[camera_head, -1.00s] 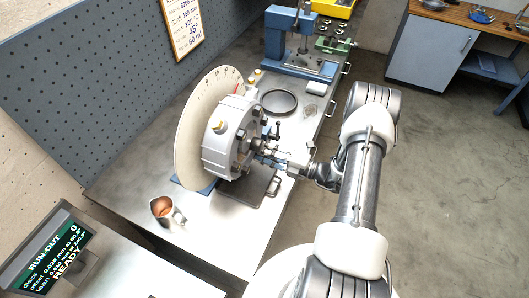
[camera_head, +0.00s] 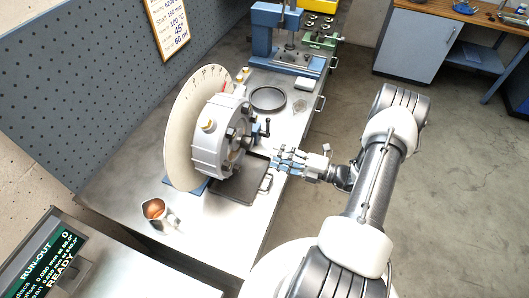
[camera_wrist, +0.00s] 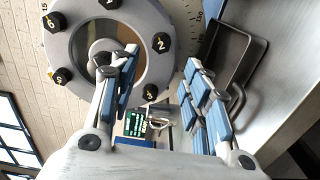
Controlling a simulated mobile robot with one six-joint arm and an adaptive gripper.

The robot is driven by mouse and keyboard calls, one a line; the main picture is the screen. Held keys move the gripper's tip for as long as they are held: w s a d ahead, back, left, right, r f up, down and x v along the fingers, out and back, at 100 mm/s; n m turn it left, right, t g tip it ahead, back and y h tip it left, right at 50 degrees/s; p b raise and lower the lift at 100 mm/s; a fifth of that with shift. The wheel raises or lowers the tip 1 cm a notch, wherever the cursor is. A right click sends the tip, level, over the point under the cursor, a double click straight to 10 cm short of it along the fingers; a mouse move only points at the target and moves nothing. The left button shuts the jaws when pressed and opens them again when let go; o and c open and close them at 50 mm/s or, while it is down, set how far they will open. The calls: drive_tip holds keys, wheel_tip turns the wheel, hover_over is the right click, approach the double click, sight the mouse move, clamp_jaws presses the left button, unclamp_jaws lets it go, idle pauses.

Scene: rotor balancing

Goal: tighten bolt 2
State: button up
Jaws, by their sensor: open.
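The rotor (camera_head: 208,140) stands upright on the bench, with a large pale graduated disc and a grey hub ring of black bolts facing my gripper. In the wrist view the hub ring (camera_wrist: 125,20) fills the upper left. Bolt 2 (camera_wrist: 160,42) appears to be the black one with a sideways numeral on the ring's right side; it sits in its hole. My gripper (camera_head: 283,160) is open and empty, apart from the hub, at the bench's front edge. Its blue-padded fingers also show in the wrist view (camera_wrist: 163,66), the left one partly covering the hub's centre.
A dark tray (camera_head: 232,190) with a handle lies below the hub. A black handle (camera_head: 267,128) sticks out near the hub. The floor at right is clear.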

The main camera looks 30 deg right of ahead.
drive_tip(key=shift+v, duration=1.7)
